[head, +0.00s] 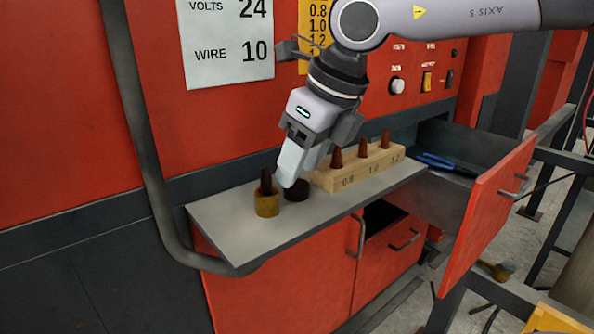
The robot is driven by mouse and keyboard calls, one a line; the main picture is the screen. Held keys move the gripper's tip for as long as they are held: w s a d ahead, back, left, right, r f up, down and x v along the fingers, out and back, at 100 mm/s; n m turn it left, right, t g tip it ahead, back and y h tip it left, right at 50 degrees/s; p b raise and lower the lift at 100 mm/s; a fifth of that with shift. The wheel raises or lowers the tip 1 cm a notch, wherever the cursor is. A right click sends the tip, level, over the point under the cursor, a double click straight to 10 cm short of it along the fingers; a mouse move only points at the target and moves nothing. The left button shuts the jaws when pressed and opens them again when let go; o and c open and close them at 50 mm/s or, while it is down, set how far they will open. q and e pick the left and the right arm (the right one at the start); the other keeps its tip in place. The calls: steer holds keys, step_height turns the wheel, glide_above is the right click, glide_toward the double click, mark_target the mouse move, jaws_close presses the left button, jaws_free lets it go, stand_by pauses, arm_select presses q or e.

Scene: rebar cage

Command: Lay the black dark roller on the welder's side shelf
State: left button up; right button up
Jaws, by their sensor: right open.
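The black roller (299,190) sits on the grey side shelf (235,228) of the red welder, short and dark, partly hidden behind my right gripper's finger. My right gripper (287,178) points down just above the shelf, open, with its fingertips at the left side of the black roller. I cannot tell whether they touch it. My left gripper is not in view.
A brass-coloured roller (267,205) with a dark brown peg in it stands left of the black roller. A wooden block (358,172) with several brown pegs stands to the right. An open drawer (455,165) holds a blue-handled tool (440,161). The shelf's front left is clear.

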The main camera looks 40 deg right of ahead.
steer(key=v, duration=0.9)
steer(key=shift+r, duration=0.35)
steer(key=shift+s+f, duration=0.1)
